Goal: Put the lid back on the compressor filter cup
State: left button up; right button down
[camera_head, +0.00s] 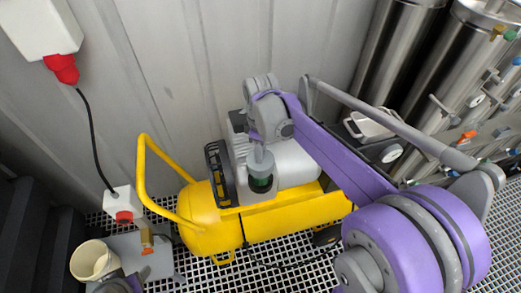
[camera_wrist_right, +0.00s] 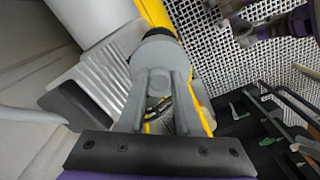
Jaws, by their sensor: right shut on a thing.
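The grey lid (camera_wrist_right: 158,60) is a round cap held between the two grey fingers of my right gripper (camera_head: 259,158). The gripper is shut on it. In the head view, the lid is directly over the dark green filter cup (camera_head: 261,185) at the front of the yellow compressor (camera_head: 207,222). I cannot tell whether lid and cup touch. The lid hides most of the cup in the right wrist view. What looks like my left gripper (camera_wrist_right: 243,32) shows small at the upper right of the right wrist view; its jaw state is unclear.
The compressor's yellow handle (camera_head: 143,180) rises at left. A cream bucket (camera_head: 92,261) and a socket box (camera_head: 120,203) stand at lower left. Steel vessels (camera_head: 408,50) with pipes and valves stand at right. A corrugated wall is behind, and the floor is metal grating.

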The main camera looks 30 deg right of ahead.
jog(key=shift+d+f+b, duration=0.1)
jog(key=shift+f+b, duration=0.2)
jog(key=shift+f, duration=0.35)
pick_arm(q)
jog(key=shift+s+f+b, duration=0.25)
jog(key=shift+f+b, duration=0.25)
jog(key=shift+f, duration=0.25)
jog(key=shift+s+f+b, duration=0.2)
jog(key=shift+f+b, duration=0.3)
jog(key=shift+f, duration=0.3)
jog(key=shift+s+f+b, duration=0.25)
jog(key=shift+f+b, duration=0.25)
jog(key=shift+f, duration=0.25)
pick_arm(e)
jog(key=shift+f, duration=2.45)
jog(key=shift+f, duration=0.1)
jog(key=shift+c, duration=0.2)
grip_release()
jog(key=shift+r+p, duration=2.1)
jog(key=shift+r, duration=1.4)
pick_arm(q)
jog(key=r, duration=0.1)
jog(key=w+r, duration=0.1)
jog(key=r, duration=0.3)
jog(key=shift+w+r, duration=0.15)
jog(key=shift+w, duration=0.15)
